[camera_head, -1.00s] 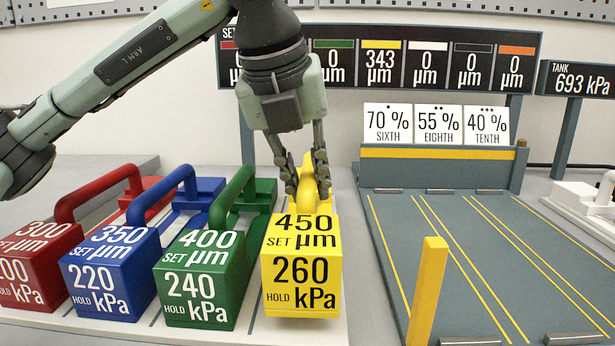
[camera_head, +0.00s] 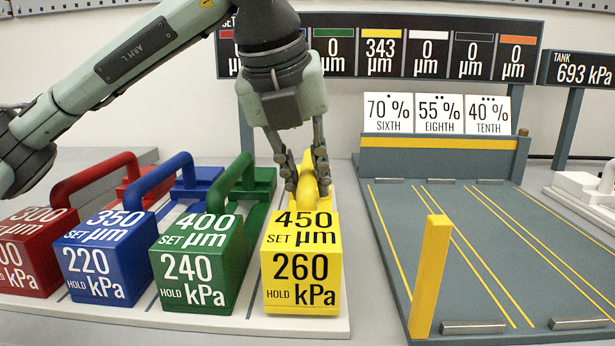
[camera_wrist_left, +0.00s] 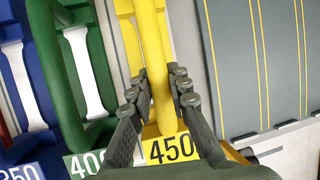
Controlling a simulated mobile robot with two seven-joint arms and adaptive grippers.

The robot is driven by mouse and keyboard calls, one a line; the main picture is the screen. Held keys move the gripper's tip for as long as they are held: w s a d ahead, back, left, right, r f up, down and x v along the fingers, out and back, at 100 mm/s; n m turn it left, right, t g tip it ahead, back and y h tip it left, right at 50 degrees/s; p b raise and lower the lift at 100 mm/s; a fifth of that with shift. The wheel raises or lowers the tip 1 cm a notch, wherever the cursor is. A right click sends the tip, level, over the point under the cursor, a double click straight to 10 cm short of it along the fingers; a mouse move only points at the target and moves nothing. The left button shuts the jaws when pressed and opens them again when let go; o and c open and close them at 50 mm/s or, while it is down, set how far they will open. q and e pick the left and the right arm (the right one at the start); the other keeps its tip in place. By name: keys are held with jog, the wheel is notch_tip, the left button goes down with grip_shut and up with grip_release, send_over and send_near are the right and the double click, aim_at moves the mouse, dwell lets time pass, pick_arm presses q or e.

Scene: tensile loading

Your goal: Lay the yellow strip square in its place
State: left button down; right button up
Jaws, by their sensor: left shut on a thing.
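The yellow strip (camera_head: 301,265) has a large front block marked 450 µm and 260 kPa, with an arched handle above it. My left gripper (camera_head: 307,184) is shut on this handle, one finger on each side. In the left wrist view the handle (camera_wrist_left: 155,55) runs lengthwise between the fingertips (camera_wrist_left: 158,90). The strip is at the right end of a white base (camera_head: 200,325), right of the green strip (camera_head: 196,265) and roughly in line with it. I cannot tell whether its underside touches the base. Its rear is partly hidden by the gripper. My right gripper is out of view.
Blue (camera_head: 103,262) and red (camera_head: 28,258) strips stand further left. Right of the yellow strip is a grey bed (camera_head: 400,230) with yellow lines and an upright yellow post (camera_head: 430,275) at its front. A display board (camera_head: 380,50) stands behind, showing 343 µm under yellow.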

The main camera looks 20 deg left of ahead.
pick_arm(q)
jog(key=shift+f, duration=0.15)
jog(key=shift+f+b, duration=0.1)
jog(key=shift+b, duration=0.25)
jog(key=c, duration=1.4)
grip_release()
jog(key=shift+o, duration=0.3)
jog(key=shift+f, duration=0.1)
jog(key=v, duration=1.2)
